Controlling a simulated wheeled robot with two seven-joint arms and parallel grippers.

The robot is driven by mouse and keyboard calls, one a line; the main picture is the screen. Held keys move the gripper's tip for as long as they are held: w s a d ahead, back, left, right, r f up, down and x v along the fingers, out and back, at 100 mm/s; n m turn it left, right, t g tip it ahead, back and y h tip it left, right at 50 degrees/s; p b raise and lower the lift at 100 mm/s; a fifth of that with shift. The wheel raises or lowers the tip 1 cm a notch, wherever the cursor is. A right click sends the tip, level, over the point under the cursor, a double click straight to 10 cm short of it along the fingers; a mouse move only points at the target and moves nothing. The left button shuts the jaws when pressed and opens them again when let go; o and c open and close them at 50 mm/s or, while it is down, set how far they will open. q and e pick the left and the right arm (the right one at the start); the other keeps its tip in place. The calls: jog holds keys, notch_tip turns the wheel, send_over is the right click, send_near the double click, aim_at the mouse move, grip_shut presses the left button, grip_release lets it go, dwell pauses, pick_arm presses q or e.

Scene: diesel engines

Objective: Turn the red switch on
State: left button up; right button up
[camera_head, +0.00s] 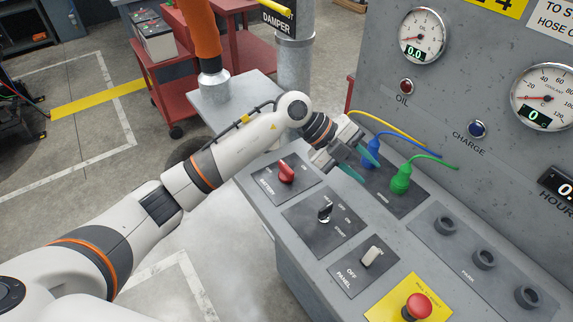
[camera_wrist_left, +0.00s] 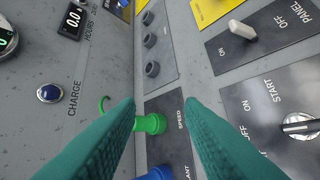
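The red switch (camera_head: 286,172) is a small knob on the dark battery plate (camera_head: 272,187) of the grey console. It does not show in the left wrist view. My left gripper (camera_head: 361,163) is above the console, to the right of the red switch and apart from it. Its teal fingers are spread with nothing between them; the left wrist view shows the gap (camera_wrist_left: 161,103) over the plug area. My right gripper is not in view.
A green plug (camera_head: 401,180) and a blue plug (camera_head: 369,158) stand close to my left fingers. A black start switch (camera_head: 325,212), a white panel switch (camera_head: 372,256) and a red emergency button (camera_head: 418,305) are nearer the front. The gauge panel (camera_head: 475,110) rises behind.

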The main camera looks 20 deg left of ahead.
pick_arm(q)
jog(key=w+a+f+n+y, duration=0.1)
jog(key=w+a+y, duration=0.15)
jog(key=a, duration=0.25)
jog(key=w+a+n+y, duration=0.1)
jog(key=a+y, duration=0.3)
jog(key=a, duration=0.1)
jog(key=r+n+y, duration=0.1)
jog(key=n+y, duration=0.1)
jog(key=y, duration=0.2)
send_over(286, 167)
jog(key=shift+g, duration=0.3)
notch_tip(286, 167, down, 11)
jog(key=shift+w+f+p, duration=0.1)
jog(key=shift+p, duration=1.15)
grip_shut()
